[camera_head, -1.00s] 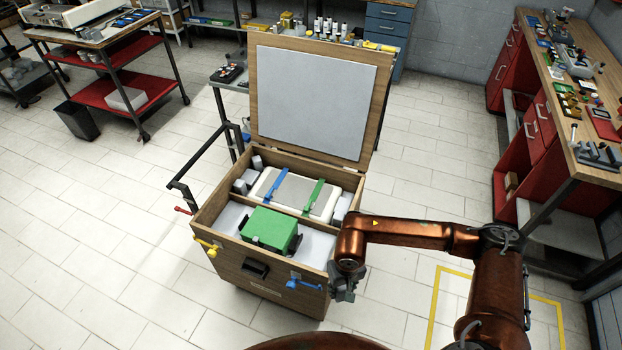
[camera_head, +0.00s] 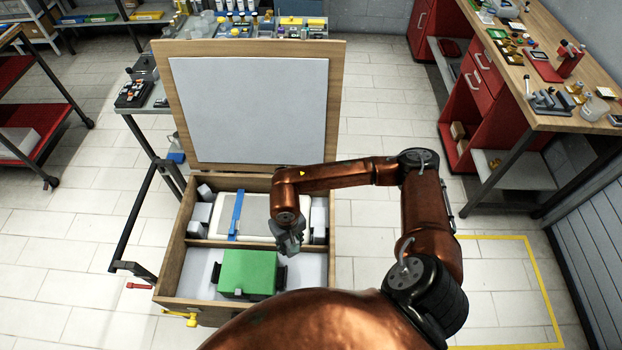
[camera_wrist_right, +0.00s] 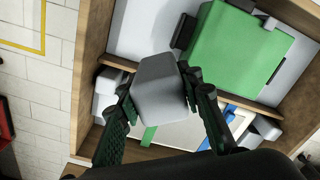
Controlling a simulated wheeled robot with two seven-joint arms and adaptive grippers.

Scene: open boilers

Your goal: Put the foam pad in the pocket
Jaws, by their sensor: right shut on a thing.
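A grey foam pad (camera_wrist_right: 160,88) is between the fingers of my right gripper (camera_head: 288,240), which is shut on it. In the head view the gripper hangs over the right part of the open wooden crate (camera_head: 188,240), near its divider. In the right wrist view the pad is above the divider and the rear compartment. That compartment holds a white case (camera_head: 262,207) with a blue strap (camera_head: 236,213) and a green strap (camera_wrist_right: 150,136). Grey foam blocks (camera_head: 204,192) sit at its ends, also at the right end (camera_head: 319,222). I cannot tell which gap is the pocket. My left gripper is not in view.
A green box (camera_head: 248,272) stands in the crate's front compartment. The raised lid (camera_head: 250,110) stands behind. A dark bar handle (camera_head: 135,220) stands out at the crate's left. A workbench (camera_head: 560,90) is at the right, with clear floor between.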

